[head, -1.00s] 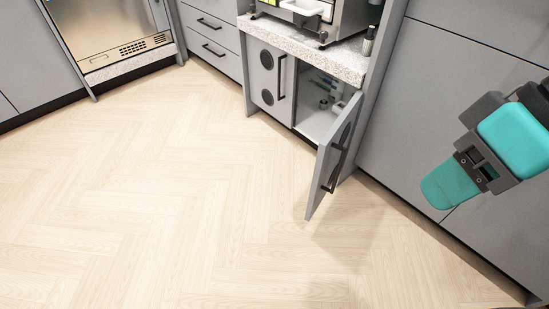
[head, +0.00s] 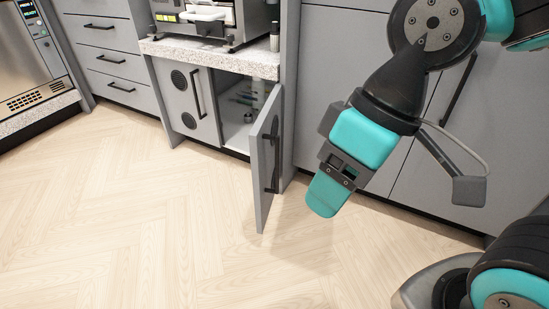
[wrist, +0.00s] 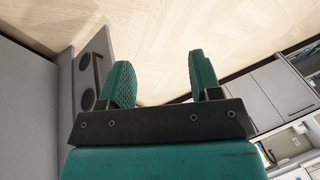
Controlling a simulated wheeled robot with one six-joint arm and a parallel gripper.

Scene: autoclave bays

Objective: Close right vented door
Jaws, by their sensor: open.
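The right vented door (head: 265,158) stands wide open in the head view, swung out from the low cabinet toward the floor. Its dark bar handle (head: 272,150) is on the face turned to the right. The cabinet's inside (head: 238,118) shows behind it, with small items on the shelf. My gripper (head: 328,195) is to the right of the door, apart from it, pointing down. In the wrist view my gripper (wrist: 160,82) shows two teal fingers spread with nothing between them.
The closed left vented door (head: 188,105) has round vents and a handle. A tabletop appliance (head: 215,20) and a small bottle (head: 275,38) stand on the speckled counter (head: 215,55) above. Grey tall cabinets (head: 330,80) are behind my gripper. The wood floor (head: 120,210) is clear.

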